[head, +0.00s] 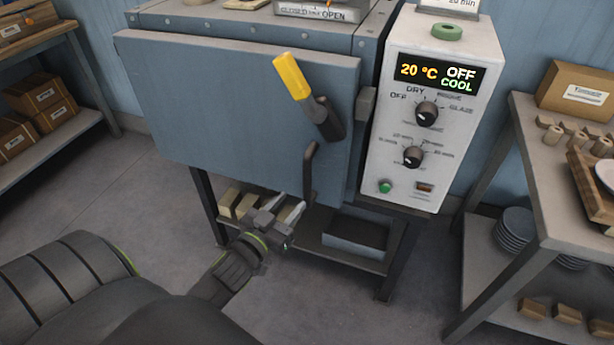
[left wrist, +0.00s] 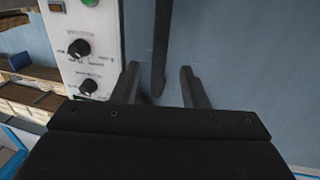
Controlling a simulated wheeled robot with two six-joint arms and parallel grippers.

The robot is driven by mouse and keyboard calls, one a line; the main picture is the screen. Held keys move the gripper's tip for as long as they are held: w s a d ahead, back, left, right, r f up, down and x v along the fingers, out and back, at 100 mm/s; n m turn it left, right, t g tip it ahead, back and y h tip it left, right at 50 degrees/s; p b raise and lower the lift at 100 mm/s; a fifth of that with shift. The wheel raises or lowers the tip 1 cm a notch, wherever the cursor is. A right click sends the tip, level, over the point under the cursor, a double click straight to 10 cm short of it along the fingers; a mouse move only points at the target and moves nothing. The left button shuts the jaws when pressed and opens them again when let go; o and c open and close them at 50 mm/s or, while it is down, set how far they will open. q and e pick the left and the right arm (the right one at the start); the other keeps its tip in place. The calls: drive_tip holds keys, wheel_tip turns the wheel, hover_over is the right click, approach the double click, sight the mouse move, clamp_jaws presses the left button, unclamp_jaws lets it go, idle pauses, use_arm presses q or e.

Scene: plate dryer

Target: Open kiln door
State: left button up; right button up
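The kiln door (head: 230,110) is a blue-grey panel on the kiln's front and looks shut. A latch lever with a yellow grip (head: 291,76) is at its upper right, tilted up and left. Below it is a dark, upright bar handle (head: 309,172). My left gripper (head: 289,206) is open just below and in front of the bar's lower end. In the left wrist view, the bar handle (left wrist: 159,45) shows between the spread fingers (left wrist: 159,76); contact cannot be told. My right gripper is not in view.
The control box (head: 426,110), its display reading 20 °C, OFF, COOL, is right of the door; it shows in the left wrist view (left wrist: 85,45). A shelf with boxes (head: 45,105) is left, a table (head: 545,190) right. Floor is clear at left.

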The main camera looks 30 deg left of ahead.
sight(305, 186)
use_arm(q)
drive_tip(key=w+p, duration=0.1)
drive_tip(key=w, duration=0.7)
drive_tip(key=shift+w+a, duration=0.15)
drive_tip(key=shift+w, duration=0.1)
clamp_jaws()
